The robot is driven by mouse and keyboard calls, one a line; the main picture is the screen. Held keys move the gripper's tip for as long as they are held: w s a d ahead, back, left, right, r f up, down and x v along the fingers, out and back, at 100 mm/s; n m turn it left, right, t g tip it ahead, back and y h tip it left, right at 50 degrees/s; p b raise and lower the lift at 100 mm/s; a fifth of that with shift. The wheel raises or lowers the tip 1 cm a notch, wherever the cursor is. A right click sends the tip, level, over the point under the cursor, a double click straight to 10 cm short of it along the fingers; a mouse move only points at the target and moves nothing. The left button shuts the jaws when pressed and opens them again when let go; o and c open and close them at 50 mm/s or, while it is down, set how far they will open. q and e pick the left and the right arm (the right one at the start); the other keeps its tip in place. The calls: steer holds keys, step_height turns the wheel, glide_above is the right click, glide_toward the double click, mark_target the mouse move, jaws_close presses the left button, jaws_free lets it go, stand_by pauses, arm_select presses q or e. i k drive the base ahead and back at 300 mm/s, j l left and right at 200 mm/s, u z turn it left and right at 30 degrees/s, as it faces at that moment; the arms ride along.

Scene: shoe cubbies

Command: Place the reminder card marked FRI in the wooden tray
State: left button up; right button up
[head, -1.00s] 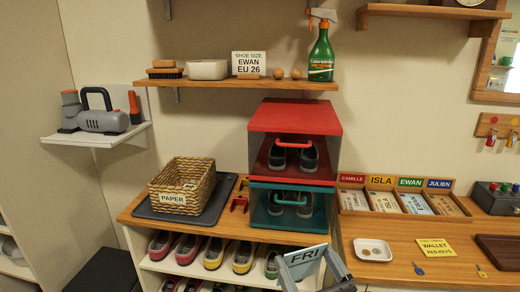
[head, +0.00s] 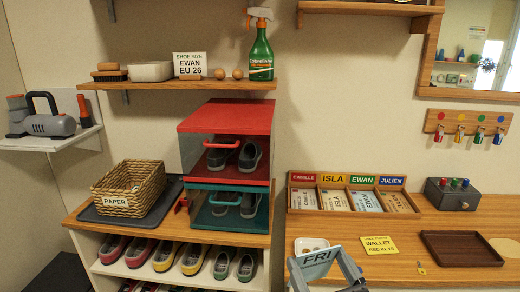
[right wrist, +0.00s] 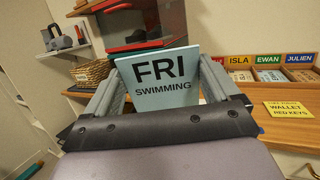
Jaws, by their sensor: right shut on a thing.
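My right gripper (head: 336,264) is shut on the pale blue FRI card (head: 317,263), in front of the counter's left end. In the right wrist view the card (right wrist: 158,82) stands upright between the two grey fingers and reads FRI SWIMMING. A dark brown wooden tray (head: 432,238) lies on the counter at the right, apart from the card and to its right. It looks empty. My left gripper is not in view.
The yellow WALLET RED KEYS card (head: 379,245) lies between the gripper and the tray. A small white dish (head: 311,243) stands behind the FRI card. A sectioned name box (head: 303,199) and a dark button box (head: 451,195) stand farther back.

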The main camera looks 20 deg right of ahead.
mark_target(459, 249)
steer(key=l+z, duration=0.25)
steer(key=l, duration=1.35)
steer(key=i, duration=0.05)
